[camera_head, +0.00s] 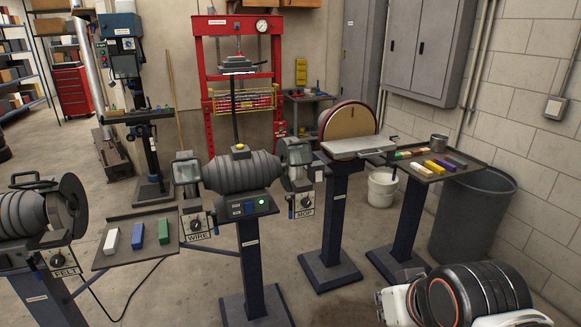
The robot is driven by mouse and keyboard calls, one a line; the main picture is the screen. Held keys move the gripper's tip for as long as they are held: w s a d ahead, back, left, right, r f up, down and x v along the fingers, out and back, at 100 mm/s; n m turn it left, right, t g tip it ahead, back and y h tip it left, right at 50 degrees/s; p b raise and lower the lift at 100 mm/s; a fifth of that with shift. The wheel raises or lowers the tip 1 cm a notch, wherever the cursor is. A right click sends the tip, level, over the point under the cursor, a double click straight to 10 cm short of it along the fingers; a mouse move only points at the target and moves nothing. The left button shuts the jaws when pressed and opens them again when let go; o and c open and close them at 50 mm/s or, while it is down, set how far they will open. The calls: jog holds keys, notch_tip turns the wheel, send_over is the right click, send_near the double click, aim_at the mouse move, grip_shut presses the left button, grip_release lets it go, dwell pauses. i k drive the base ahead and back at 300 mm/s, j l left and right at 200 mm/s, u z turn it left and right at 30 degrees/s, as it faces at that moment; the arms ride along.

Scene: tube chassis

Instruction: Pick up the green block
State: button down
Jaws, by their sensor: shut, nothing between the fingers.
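A green block (164,231) lies on a dark flat tray (120,262) between two bench machines at the left. It is the rightmost of three blocks there, with a blue block (137,236) and a white block (111,241) to its left, all apart. Part of my arm shows at the bottom right, far from this tray. My gripper's fingers are not in view.
The grinder-like machine on a pedestal (243,175) stands right of the tray, and another machine (30,215) stands left. A disc sander (348,125), a second tray of coloured bars (475,160) and a grey bin (470,215) are at the right. A cable lies on the floor.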

aim_at(163, 234)
jog(key=i+j, duration=0.2)
jog(key=j, duration=0.2)
jog(key=i+j, duration=0.45)
jog(key=j, duration=0.3)
jog(key=i+j, duration=0.2)
jog(key=j, duration=0.2)
jog(key=i+j, duration=0.45)
jog(key=j, duration=0.3)
